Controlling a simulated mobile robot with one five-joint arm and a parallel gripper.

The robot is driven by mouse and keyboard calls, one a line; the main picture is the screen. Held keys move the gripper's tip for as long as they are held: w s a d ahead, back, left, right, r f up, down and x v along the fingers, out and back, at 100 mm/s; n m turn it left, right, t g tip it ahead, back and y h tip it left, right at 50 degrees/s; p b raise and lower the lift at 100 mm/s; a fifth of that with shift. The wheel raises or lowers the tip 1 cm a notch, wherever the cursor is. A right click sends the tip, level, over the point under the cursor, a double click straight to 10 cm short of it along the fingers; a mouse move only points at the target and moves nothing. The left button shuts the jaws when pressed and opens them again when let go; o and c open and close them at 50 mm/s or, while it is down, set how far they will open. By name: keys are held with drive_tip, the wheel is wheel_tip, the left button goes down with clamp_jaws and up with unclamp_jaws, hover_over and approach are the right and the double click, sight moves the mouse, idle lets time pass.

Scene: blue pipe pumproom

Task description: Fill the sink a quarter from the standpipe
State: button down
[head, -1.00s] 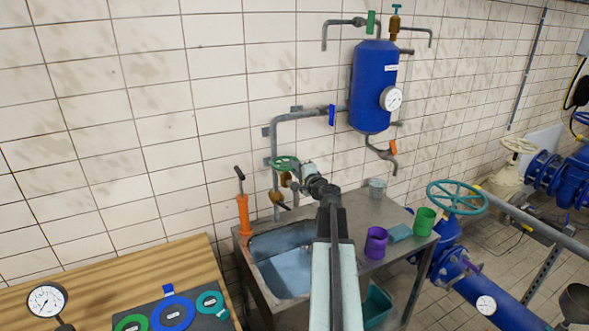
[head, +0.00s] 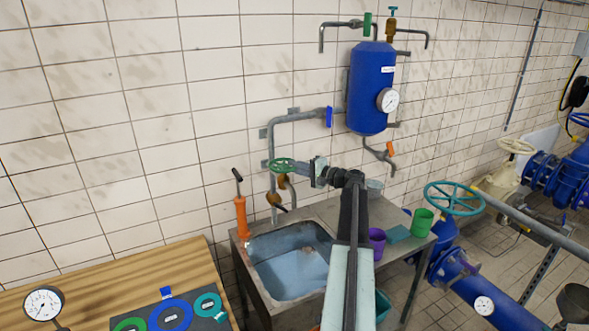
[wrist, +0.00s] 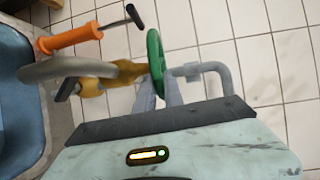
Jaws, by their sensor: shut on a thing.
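My gripper (head: 300,167) is shut on the green handwheel (head: 282,164) of the standpipe (head: 271,170), reaching it from the right. In the wrist view, my two fingers (wrist: 158,88) meet the green wheel (wrist: 155,60), seen nearly edge-on. A brass valve body (wrist: 125,72) joins the wheel, with a grey curved pipe (wrist: 65,68) to its left. The sink (head: 262,242) is below the standpipe. Its inside looks light blue and smooth, like water, but I cannot tell the level. I see no clear stream from the pipe.
An orange hand pump (head: 241,215) stands at the sink's left corner. A purple cup (head: 377,238) and a green cup (head: 422,222) stand on the right of the counter. A blue tank (head: 371,85) hangs on the wall. A wooden bench (head: 110,285) is at front left.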

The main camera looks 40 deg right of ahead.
drive_tip(key=shift+d+y, duration=0.1)
drive_tip(key=shift+y, duration=0.2)
drive_tip(key=c, duration=1.5)
unclamp_jaws()
drive_tip(key=shift+o, duration=0.2)
drive_tip(key=v, duration=0.7)
drive_tip(key=shift+s, duration=0.35)
drive_tip(key=shift+d, duration=0.15)
